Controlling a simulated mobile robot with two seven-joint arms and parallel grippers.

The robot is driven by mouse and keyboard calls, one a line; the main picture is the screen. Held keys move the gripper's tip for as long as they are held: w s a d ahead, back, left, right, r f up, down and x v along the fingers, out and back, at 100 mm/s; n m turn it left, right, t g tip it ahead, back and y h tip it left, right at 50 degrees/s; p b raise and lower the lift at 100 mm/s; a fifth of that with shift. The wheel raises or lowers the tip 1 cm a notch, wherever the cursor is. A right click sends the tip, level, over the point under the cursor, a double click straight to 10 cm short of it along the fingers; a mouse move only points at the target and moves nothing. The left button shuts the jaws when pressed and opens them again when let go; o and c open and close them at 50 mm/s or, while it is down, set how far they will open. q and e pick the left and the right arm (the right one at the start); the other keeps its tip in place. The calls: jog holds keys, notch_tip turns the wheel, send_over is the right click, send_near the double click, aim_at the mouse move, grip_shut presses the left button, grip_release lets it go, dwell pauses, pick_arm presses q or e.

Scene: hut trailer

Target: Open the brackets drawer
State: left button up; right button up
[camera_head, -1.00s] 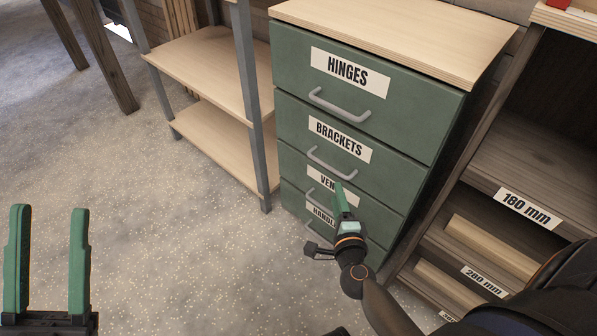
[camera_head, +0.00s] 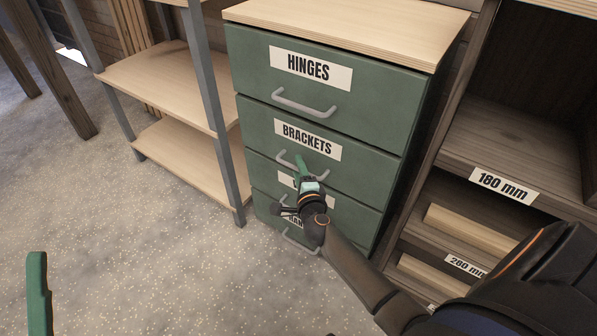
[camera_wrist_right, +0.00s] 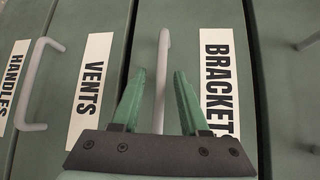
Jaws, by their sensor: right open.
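The brackets drawer (camera_head: 360,165) is the green second drawer from the top, shut and flush with the cabinet front. Its white BRACKETS label (camera_head: 307,140) sits above a grey bar handle (camera_head: 283,160). My right gripper (camera_head: 302,170) is open at this handle and partly hides it. In the right wrist view the handle (camera_wrist_right: 162,60) runs between the two green fingers, with a gap visible on each side; the label (camera_wrist_right: 217,85) is to the right. My left gripper (camera_head: 38,290) shows one finger at the lower left, with bare floor beside it, so it is open and empty.
The hinges drawer (camera_head: 375,105) is above, and the vents drawer (camera_wrist_right: 92,90) and handles drawer (camera_wrist_right: 15,80) are below, all shut. A wooden shelf unit (camera_head: 165,80) stands left, and a dark rack (camera_head: 530,140) stands right. The floor (camera_head: 140,240) in front is clear.

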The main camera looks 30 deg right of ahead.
jog(key=shift+w, duration=0.1)
grip_shut()
dwell(0.3)
dwell(1.2)
